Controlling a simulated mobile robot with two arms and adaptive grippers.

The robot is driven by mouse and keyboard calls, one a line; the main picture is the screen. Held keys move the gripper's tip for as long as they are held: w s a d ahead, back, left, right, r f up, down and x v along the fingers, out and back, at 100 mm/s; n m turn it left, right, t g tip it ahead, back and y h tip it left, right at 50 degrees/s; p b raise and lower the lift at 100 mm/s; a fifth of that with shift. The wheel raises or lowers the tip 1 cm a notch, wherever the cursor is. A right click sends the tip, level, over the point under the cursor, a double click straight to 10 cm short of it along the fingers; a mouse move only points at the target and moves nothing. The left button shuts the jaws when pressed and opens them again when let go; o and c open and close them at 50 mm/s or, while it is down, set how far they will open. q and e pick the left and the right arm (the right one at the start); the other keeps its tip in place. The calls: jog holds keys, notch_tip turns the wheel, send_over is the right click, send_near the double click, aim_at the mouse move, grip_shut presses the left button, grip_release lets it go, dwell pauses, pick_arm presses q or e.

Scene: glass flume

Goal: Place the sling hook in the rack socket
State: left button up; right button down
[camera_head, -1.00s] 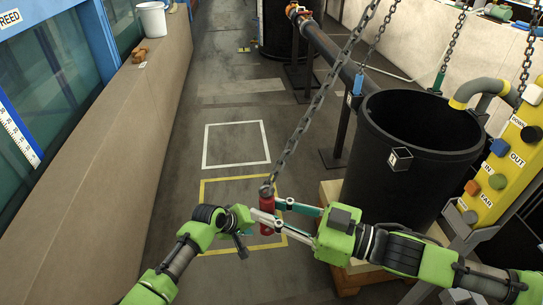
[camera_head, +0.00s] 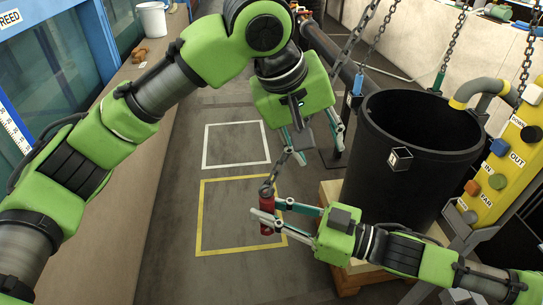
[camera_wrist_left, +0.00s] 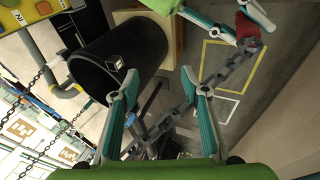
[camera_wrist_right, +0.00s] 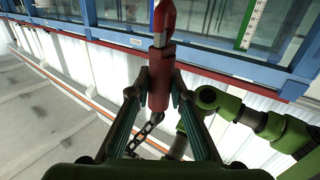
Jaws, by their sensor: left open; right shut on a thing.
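The red sling hook (camera_head: 267,215) hangs from a grey chain (camera_head: 276,174) and is held in my right gripper (camera_head: 268,224), which is shut on its red body. The right wrist view shows the red body (camera_wrist_right: 162,70) between the fingers, with the curved hook end beyond. My left gripper (camera_head: 318,150) is open, above and right of the hook, beside the chain. In the left wrist view the chain (camera_wrist_left: 215,80) crosses close to the open fingers (camera_wrist_left: 160,82); I cannot tell whether it lies between them. I cannot identify the rack socket.
A large black tub (camera_head: 400,190) stands on a wooden pallet to the right. A yellow button panel (camera_head: 507,165) is at the far right. Other chains carry a blue (camera_head: 356,85) and a teal fitting (camera_head: 438,82). The floor inside the yellow outline (camera_head: 225,215) is clear.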

aim_at(267, 190)
pick_arm(q)
jog(key=s+a+r+t+y, duration=0.2)
jog(key=s+a+r+y, duration=0.3)
jog(key=s+a, duration=0.35)
jog(key=x, duration=1.2)
jog(key=shift+s+f, duration=0.2)
jog(key=shift+s, duration=0.05)
grip_shut()
jog(key=shift+r, duration=0.1)
pick_arm(e)
jog(key=c, duration=1.8)
grip_release()
jog(key=shift+o, duration=0.2)
